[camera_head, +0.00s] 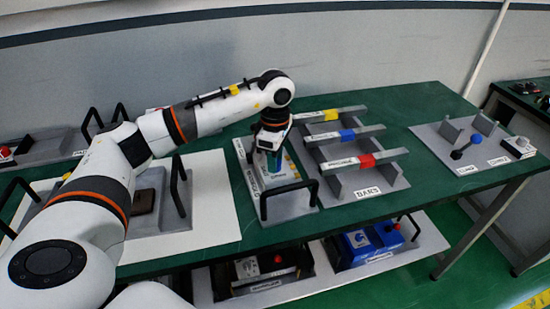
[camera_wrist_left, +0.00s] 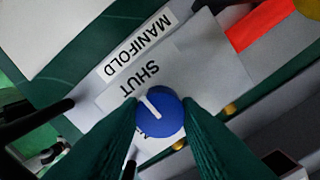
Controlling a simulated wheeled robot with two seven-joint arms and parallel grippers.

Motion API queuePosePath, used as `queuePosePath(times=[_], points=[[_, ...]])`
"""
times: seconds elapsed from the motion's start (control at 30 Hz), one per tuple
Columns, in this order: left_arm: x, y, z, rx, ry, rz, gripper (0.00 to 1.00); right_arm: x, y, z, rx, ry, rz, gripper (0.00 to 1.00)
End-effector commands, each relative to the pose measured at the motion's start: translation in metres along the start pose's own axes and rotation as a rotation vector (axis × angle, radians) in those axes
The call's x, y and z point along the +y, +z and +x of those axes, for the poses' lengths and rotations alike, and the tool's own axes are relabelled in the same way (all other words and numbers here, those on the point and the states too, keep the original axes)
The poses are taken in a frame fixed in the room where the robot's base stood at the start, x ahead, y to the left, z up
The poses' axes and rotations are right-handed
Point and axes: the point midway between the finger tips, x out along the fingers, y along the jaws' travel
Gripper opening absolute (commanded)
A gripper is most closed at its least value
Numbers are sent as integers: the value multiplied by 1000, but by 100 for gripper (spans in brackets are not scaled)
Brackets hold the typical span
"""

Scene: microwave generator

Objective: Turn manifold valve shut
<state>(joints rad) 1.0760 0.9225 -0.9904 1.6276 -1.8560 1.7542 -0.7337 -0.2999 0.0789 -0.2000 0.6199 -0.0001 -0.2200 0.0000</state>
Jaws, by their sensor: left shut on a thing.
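The manifold valve is a round blue knob (camera_wrist_left: 160,112) with a white pointer line, seen in the left wrist view. The line runs toward the upper left of that picture, on the side of the SHUT label (camera_wrist_left: 140,80). A MANIFOLD label (camera_wrist_left: 137,46) lies beyond it on the grey panel. My left gripper (camera_wrist_left: 163,122) has its green fingers on either side of the knob and is shut on it. In the head view my left gripper (camera_head: 271,165) points down over the manifold unit (camera_head: 294,205), hiding the knob. My right gripper is not in view.
A black handle (camera_head: 289,188) stands at the manifold unit's front. The BARS rack (camera_head: 365,190) with yellow, blue and red bands is close on the right. A grey panel with a blue-knobbed lever (camera_head: 476,139) is farther right. Bare green table lies between them.

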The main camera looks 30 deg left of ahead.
Motion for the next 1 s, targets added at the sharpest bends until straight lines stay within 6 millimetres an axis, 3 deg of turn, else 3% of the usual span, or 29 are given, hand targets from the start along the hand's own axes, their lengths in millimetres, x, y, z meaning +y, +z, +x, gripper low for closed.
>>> queuePosePath(times=[0.03,0.07,0.2,0.57,0.67,1.0], points=[[-1,0,-2,2,-3,0,7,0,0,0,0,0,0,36],[-1,0,-2,2,-3,0,32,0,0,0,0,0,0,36],[0,0,-1,1,-3,-1,52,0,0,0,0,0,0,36],[-1,0,-6,1,-3,-1,52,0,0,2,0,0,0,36],[-1,0,-19,3,-5,-1,52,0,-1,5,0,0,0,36],[-1,-1,-90,3,-6,-1,52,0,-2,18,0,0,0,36]])
